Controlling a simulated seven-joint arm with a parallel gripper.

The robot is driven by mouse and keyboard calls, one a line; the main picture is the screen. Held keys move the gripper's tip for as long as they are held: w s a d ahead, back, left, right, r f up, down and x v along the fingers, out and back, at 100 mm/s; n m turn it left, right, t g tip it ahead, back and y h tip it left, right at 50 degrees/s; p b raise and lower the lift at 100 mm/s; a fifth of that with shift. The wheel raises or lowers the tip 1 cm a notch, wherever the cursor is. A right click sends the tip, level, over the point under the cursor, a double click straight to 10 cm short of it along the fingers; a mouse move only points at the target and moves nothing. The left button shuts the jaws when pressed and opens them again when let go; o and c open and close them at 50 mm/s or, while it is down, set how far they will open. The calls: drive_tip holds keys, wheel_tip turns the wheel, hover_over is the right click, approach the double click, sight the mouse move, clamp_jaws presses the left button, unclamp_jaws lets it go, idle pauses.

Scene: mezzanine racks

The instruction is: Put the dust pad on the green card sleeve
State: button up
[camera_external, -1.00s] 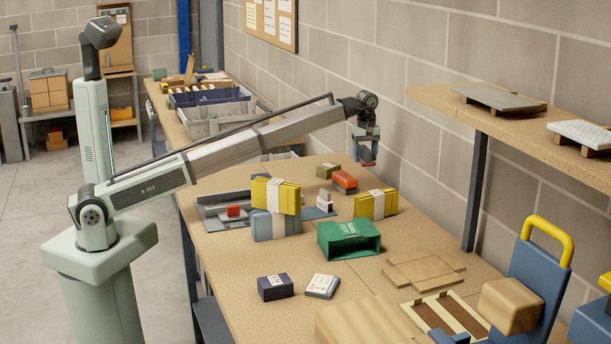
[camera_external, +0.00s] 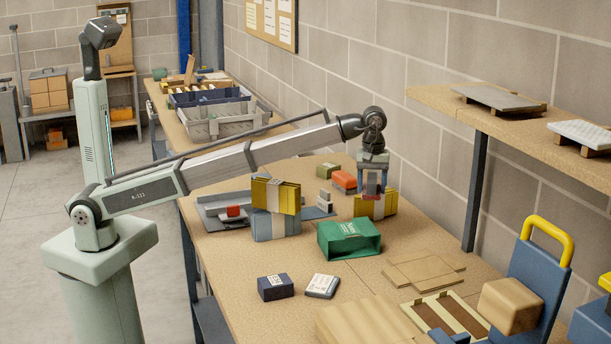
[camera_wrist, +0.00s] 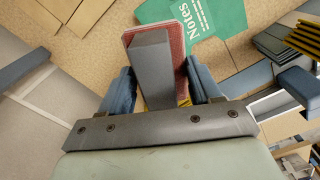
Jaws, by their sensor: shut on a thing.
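My gripper (camera_external: 373,186) is shut on the dust pad (camera_external: 371,190), a grey block handle on a flat reddish pad. In the wrist view the dust pad (camera_wrist: 150,62) sits between the two blue fingers of my gripper (camera_wrist: 163,85). The green card sleeve (camera_external: 350,240) stands on the workbench, with a dark opening on its near side. In the wrist view the sleeve (camera_wrist: 217,16) shows its "Notes" lettering beyond the pad, which partly covers it. The pad is held up, apart from the sleeve, and in the external view overlaps a yellow bundle.
The yellow bundle (camera_external: 384,206) stands behind the sleeve. Another yellow bundle (camera_external: 276,196) rests on a blue-grey one (camera_external: 275,226) to the left. A red-topped block (camera_external: 343,181) is near the wall. Flat cardboard (camera_external: 424,272) lies right of the sleeve.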

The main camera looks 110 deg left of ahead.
sight(348, 228)
drive_tip(key=shift+s+d, duration=0.35)
drive_tip(key=shift+d, duration=0.3)
drive_tip(key=shift+s+d, duration=0.3)
drive_tip(key=shift+d, duration=0.3)
drive_tip(key=shift+s+d+f+n, duration=0.25)
drive_tip(key=shift+s+f+n, duration=0.6)
drive_tip(key=shift+f, duration=0.9)
drive_tip(key=shift+s+d+f+n, duration=0.2)
drive_tip(key=shift+s+f+n, duration=0.35)
drive_tip(key=shift+f+n, duration=0.85)
drive_tip(key=shift+s+d+f+n, duration=0.25)
drive_tip(key=shift+s+f+n, duration=0.4)
drive_tip(key=shift+f, duration=1.45)
drive_tip(key=shift+f, duration=0.1)
drive_tip(key=o, duration=1.1)
drive_tip(key=shift+c, duration=0.2)
wheel_tip(348, 228, up, 12)
